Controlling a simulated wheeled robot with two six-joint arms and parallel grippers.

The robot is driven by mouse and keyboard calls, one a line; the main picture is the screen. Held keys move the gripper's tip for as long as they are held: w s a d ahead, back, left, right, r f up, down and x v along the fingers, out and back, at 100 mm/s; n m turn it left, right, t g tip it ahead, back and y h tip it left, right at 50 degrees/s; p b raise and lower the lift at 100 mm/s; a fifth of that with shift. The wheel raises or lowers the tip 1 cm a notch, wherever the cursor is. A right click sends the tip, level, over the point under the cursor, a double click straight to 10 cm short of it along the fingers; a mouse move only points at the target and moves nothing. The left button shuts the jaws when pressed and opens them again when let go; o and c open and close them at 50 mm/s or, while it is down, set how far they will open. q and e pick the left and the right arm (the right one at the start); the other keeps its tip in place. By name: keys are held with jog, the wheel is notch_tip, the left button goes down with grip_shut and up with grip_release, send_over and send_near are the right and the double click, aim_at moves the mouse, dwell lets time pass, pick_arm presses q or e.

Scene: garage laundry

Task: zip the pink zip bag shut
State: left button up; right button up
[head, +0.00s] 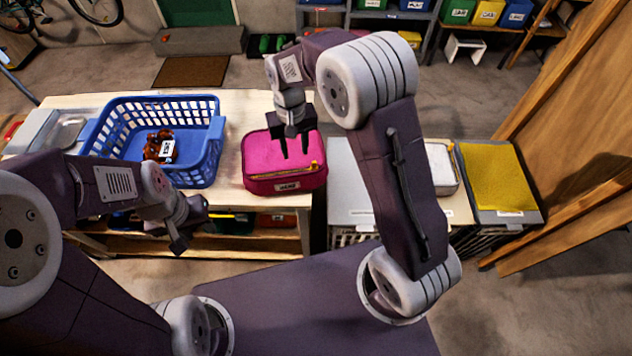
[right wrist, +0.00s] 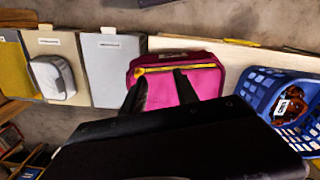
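The pink zip bag (head: 258,172) lies on the wooden table to the right of the blue basket, with a yellow zip along its front edge and a small label on its front. It also shows in the right wrist view (right wrist: 205,86), its yellow zip (right wrist: 172,69) running across it. My right gripper (head: 294,150) is over the bag with its two dark fingers pointing down and apart, nothing between them. I cannot tell whether the fingertips touch the bag. My left gripper (head: 180,240) hangs in front of the table's edge below the basket, away from the bag; its finger opening is unclear.
The blue basket (head: 205,150) with a brown item in it stands left of the bag. A grey lidded surface (head: 345,190) is right of the bag, then a small pale case (head: 440,165) and a yellow-topped bin (head: 495,178). A wooden frame stands at the far right.

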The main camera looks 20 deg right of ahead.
jog(key=m, duration=0.2)
send_near(314, 161)
jog(key=shift+w+d+f, duration=0.15)
jog(key=shift+w+f, duration=0.05)
jog(key=shift+w, duration=0.1)
jog(key=f, duration=0.2)
jog(key=s+f+p, duration=0.1)
jog(key=f, duration=0.1)
jog(key=shift+a+f, duration=0.2)
jog(key=shift+f, duration=0.05)
jog(key=f, duration=0.4)
jog(key=shift+w+d+f+p, duration=0.1)
jog(key=shift+w+f+p, duration=0.05)
jog(key=shift+w+p, duration=0.25)
pick_arm(q)
jog(key=shift+w+r, duration=0.3)
jog(key=shift+r, duration=0.35)
pick_arm(e)
jog(key=shift+s, duration=0.2)
grip_shut()
